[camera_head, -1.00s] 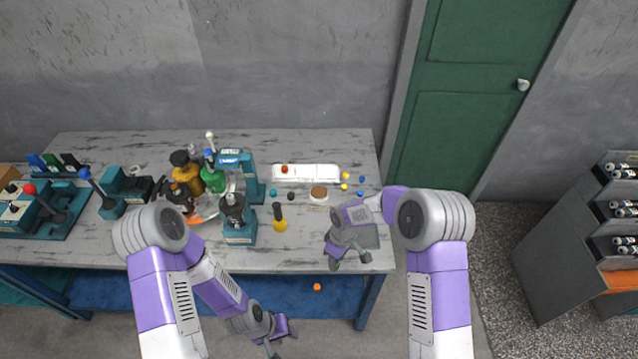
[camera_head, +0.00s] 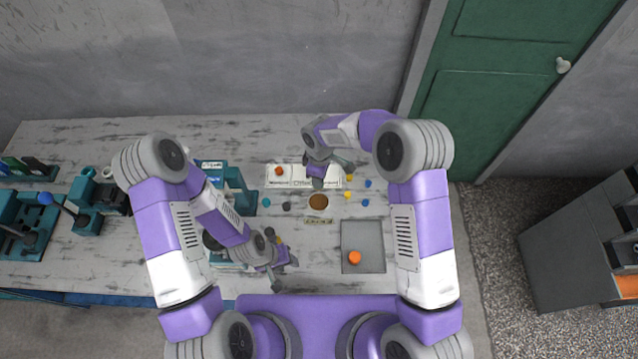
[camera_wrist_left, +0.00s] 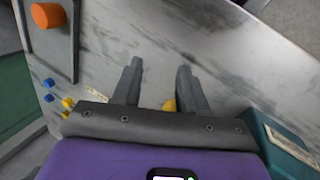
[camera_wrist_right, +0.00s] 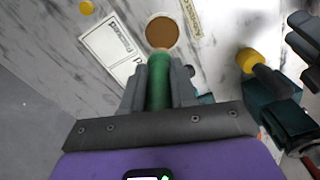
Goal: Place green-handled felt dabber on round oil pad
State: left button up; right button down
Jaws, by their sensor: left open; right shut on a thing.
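My right gripper (camera_wrist_right: 158,75) is shut on the green-handled dabber (camera_wrist_right: 157,85), whose green handle runs between the fingers in the right wrist view. The round brown oil pad (camera_wrist_right: 162,32) is just beyond the handle's far end there. I cannot tell whether the dabber touches it; its felt end is not clearly seen. In the head view the pad (camera_head: 318,202) lies on the table, just below my right gripper (camera_head: 328,174). My left gripper (camera_head: 287,272) is open and empty over the table's front part; its spread fingers show in the left wrist view (camera_wrist_left: 160,65).
A grey tray (camera_head: 362,236) holds an orange cylinder (camera_head: 355,257). A white panel (camera_head: 290,182) lies behind the pad, with small yellow and blue pieces to the right. A teal press (camera_head: 235,185) stands to the left. A yellow object (camera_wrist_right: 248,60) shows near it.

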pick_arm(q)
jog(key=shift+s+r, duration=0.25)
jog(key=shift+s, duration=0.1)
pick_arm(e)
jog(key=f, duration=0.4)
jog(key=shift+s+f, duration=0.25)
jog(key=shift+s, duration=0.15)
pick_arm(q)
jog(key=shift+w+r+p, duration=0.1)
jog(key=shift+r+p, duration=0.1)
jog(key=shift+p, duration=0.15)
pick_arm(e)
notch_tip(320, 180, down, 5)
jog(key=shift+w+r, duration=0.1)
pick_arm(q)
jog(key=shift+f, duration=0.15)
jog(key=shift+f, duration=0.15)
pick_arm(e)
jog(key=shift+f, duration=0.25)
jog(key=c, duration=0.9)
grip_release()
jog(key=shift+r, duration=0.1)
pick_arm(q)
jog(key=shift+r, duration=0.2)
pick_arm(e)
jog(key=shift+r, duration=0.1)
